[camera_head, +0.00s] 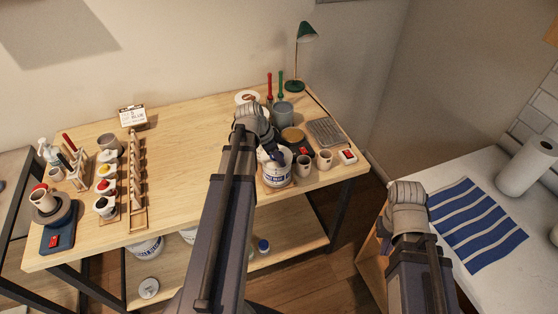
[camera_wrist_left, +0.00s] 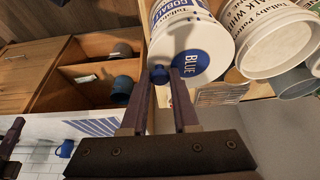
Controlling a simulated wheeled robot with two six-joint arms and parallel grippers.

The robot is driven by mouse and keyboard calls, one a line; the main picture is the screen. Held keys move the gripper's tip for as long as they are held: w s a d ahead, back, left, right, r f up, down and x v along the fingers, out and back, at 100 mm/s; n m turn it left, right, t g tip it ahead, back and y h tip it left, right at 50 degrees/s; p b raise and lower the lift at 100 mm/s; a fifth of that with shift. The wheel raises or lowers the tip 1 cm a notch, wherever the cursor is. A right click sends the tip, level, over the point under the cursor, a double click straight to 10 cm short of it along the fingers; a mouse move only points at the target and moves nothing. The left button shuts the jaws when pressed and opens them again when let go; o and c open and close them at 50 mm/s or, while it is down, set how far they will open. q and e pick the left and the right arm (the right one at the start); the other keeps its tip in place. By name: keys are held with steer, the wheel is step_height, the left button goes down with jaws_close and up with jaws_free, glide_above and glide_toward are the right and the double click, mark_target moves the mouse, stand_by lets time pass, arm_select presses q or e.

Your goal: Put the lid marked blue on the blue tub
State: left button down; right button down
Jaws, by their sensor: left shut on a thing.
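My left gripper (camera_head: 274,155) is over the white tub with blue lettering (camera_head: 277,177) near the table's right front. In the left wrist view this tub (camera_wrist_left: 175,14) reads "COBALT". The white lid (camera_wrist_left: 212,60) with a blue "BLUE" patch lies across the tub's mouth. My left gripper (camera_wrist_left: 162,76) is shut on the lid's blue knob (camera_wrist_left: 159,74). The lid looks close to the rim, but I cannot tell whether it is fully seated. My right gripper (camera_head: 385,238) hangs to the right of the table, its jaws too unclear to read.
An open "CHALK WHITE" tub (camera_wrist_left: 275,45) stands beside the blue tub. Cups (camera_head: 325,159), a grey tray (camera_head: 325,132) and a green lamp (camera_head: 306,32) crowd the right side. A wooden rack (camera_head: 137,180) stands left. The table's middle (camera_head: 185,150) is clear.

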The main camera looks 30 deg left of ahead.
arm_select(q)
steer(key=shift+f, duration=0.1)
steer(key=c, duration=0.7)
jaws_free()
steer(key=shift+s+r+p, duration=0.1)
steer(key=shift+r+p, duration=0.35)
steer(key=shift+r, duration=0.15)
steer(key=p+v, duration=1)
steer(key=v, duration=0.1)
steer(key=shift+s+a, duration=0.1)
steer(key=shift+a, duration=0.05)
